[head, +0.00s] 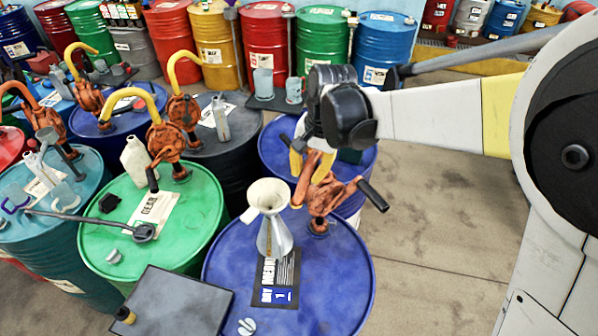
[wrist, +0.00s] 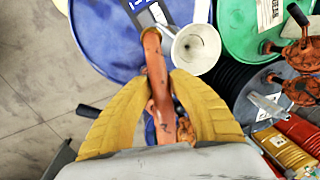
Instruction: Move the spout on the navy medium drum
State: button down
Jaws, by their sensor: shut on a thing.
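The navy medium drum (head: 340,270) stands at the bottom centre, with a lettered label (head: 275,280) on its lid. An orange-brown hand pump (head: 320,205) with a black-gripped crank rises from the lid. My gripper (head: 308,182) has its yellow fingers around the pump's orange spout (head: 308,188). In the wrist view the spout (wrist: 153,60) lies between both fingers (wrist: 160,78), its open end pointing away from me.
A green drum (head: 200,215) with a cream jug (head: 137,158) and a ladle stands to the left. Another blue drum (head: 275,150) and a tray with clear jugs (head: 263,82) are behind. A dark panel (head: 175,300) is in front. Open floor (head: 440,240) lies right.

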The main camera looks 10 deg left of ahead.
jog(key=shift+s+d+n+b, duration=0.2)
jog(key=shift+d+n+b, duration=0.1)
jog(key=shift+d+n, duration=0.55)
jog(key=c, duration=1.1)
grip_release()
jog(key=shift+c, duration=0.2)
notch_tip(320, 180, up, 12)
jog(key=d, duration=0.2)
jog(key=shift+f, duration=0.15)
